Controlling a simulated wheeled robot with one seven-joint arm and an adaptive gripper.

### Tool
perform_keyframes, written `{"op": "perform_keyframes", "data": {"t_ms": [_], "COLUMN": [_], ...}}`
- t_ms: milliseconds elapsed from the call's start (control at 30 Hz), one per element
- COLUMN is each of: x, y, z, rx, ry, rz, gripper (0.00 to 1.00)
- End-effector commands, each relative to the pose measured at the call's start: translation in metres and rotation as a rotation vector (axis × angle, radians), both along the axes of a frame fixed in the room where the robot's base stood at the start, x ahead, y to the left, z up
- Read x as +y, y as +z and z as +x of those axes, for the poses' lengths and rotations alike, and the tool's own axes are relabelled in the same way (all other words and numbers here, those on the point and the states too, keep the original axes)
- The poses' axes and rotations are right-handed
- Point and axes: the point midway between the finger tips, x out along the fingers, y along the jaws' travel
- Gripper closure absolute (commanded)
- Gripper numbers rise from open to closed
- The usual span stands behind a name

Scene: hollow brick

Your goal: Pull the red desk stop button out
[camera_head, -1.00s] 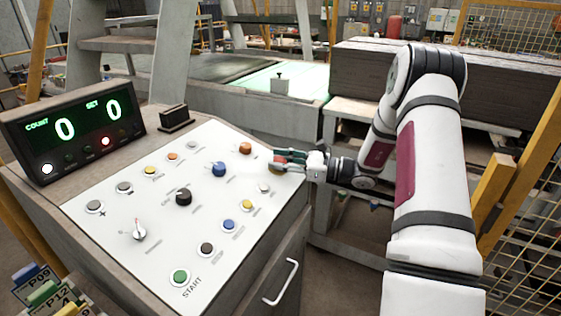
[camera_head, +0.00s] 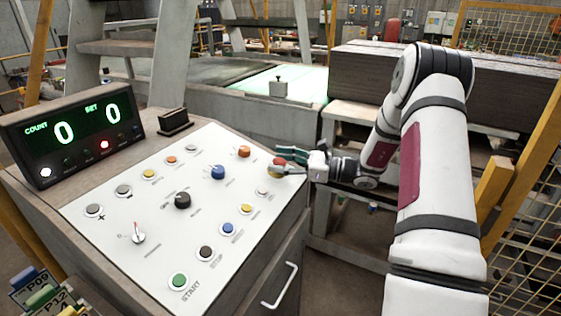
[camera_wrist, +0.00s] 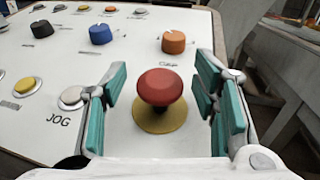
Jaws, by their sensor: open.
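The red desk stop button (camera_head: 278,161) is at the right edge of the white control panel (camera_head: 150,185). In the wrist view the red button (camera_wrist: 160,87) is a mushroom cap on a dark stem above a yellow round base (camera_wrist: 160,120). My gripper (camera_head: 291,160) is at the button, coming from the right. In the wrist view my gripper (camera_wrist: 163,100) is open, with teal finger pads on the left and right of the cap. Gaps show between the pads and the cap. In the head view the fingers partly cover the button.
An orange knob (camera_wrist: 173,42) and a blue knob (camera_wrist: 101,34) stand beyond the button. A white JOG button (camera_wrist: 73,97) is close to the left finger. A display box (camera_head: 75,140) stands at the panel's left. Stacked boards (camera_head: 460,85) lie behind my arm.

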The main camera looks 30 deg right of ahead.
Motion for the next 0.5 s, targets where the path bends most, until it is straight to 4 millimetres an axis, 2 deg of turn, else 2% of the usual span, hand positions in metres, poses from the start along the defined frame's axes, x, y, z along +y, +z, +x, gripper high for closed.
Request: {"op": "perform_keyframes", "data": {"t_ms": [167,500], "x": [-0.019,-0.067], "y": [0.000,0.000], "z": [-0.017,-0.064], "rx": [0.002,0.000], "ry": [-0.005,-0.005], "rz": [-0.001,0.000], "gripper": [0.46,0.46]}}
